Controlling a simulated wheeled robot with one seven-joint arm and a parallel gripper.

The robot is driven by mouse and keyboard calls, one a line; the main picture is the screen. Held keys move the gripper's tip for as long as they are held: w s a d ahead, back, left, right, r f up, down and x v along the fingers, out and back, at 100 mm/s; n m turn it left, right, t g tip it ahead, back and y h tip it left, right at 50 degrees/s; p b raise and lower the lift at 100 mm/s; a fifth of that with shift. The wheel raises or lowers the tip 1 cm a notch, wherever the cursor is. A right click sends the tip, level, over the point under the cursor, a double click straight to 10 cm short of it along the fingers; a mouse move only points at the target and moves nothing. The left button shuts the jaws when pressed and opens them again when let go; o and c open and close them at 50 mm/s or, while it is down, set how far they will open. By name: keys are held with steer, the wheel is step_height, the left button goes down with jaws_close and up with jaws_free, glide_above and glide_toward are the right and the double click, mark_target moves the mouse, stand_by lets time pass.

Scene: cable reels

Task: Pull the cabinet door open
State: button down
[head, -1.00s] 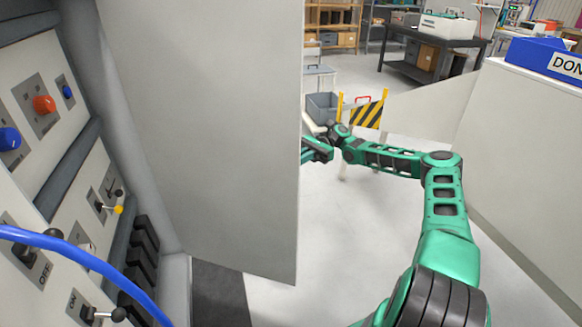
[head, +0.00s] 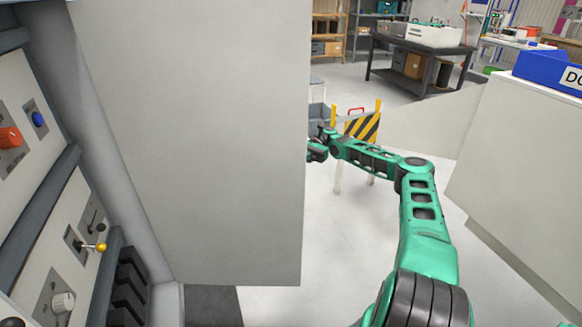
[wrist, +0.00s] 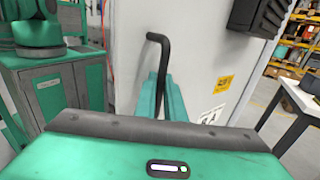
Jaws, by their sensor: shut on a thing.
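The cabinet door (head: 205,150) is a large plain grey panel standing swung out from the cabinet (head: 55,190), with its inner face toward me in the head view. My green arm reaches around the door's free right edge. My gripper (head: 314,152) is at that edge, its fingertips partly hidden behind the door. In the wrist view, the black bar handle (wrist: 158,44) rises from between the teal fingers of my gripper (wrist: 163,95). The gripper is shut on the handle, and the pale door front (wrist: 203,60) lies behind it.
Knobs and toggle switches (head: 93,247) line the cabinet's inside at left. A yellow-black striped barrier (head: 362,127) stands beyond my arm. A white counter (head: 525,165) with a blue bin (head: 550,70) stands at right. Clear floor lies between door and counter.

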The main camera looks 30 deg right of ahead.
steer(key=shift+w+a, duration=0.1)
steer(key=shift+a, duration=0.2)
steer(key=c, duration=1.8)
jaws_free()
steer(key=shift+c, duration=0.2)
steer(key=shift+d, duration=0.3)
